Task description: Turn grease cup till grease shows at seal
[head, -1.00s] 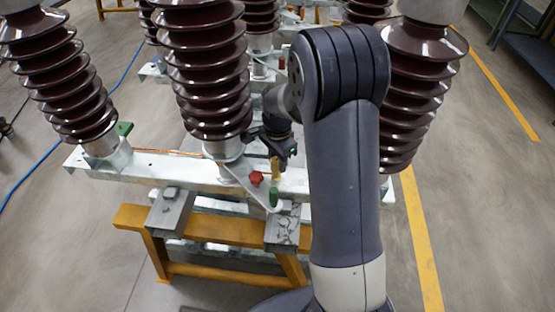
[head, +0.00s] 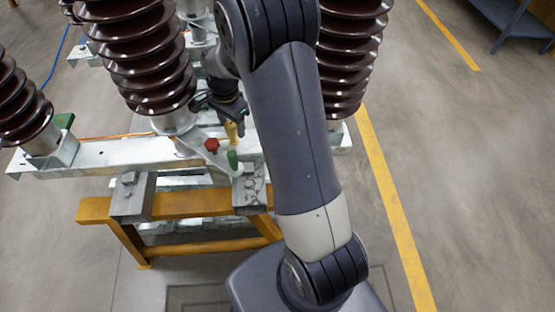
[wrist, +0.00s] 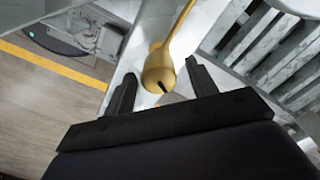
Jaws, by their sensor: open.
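A brass-coloured cup-shaped piece (head: 231,133) hangs at the pole base, near the middle of the head view. It looks like the grease cup, though no label shows. In the wrist view the brass cup (wrist: 158,66) has a stem and a dark slot at its near end. My gripper (wrist: 161,72) is open, with one finger on each side of the cup and gaps showing. In the head view my gripper (head: 229,112) is dark and partly hidden by my arm. I cannot make out the seal or any grease.
A red knob (head: 211,145) and a green cap (head: 233,158) sit close to the brass piece. Brown ribbed insulators (head: 145,60) rise from the galvanized beam (head: 95,152). A yellow stand (head: 190,205) carries the beam.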

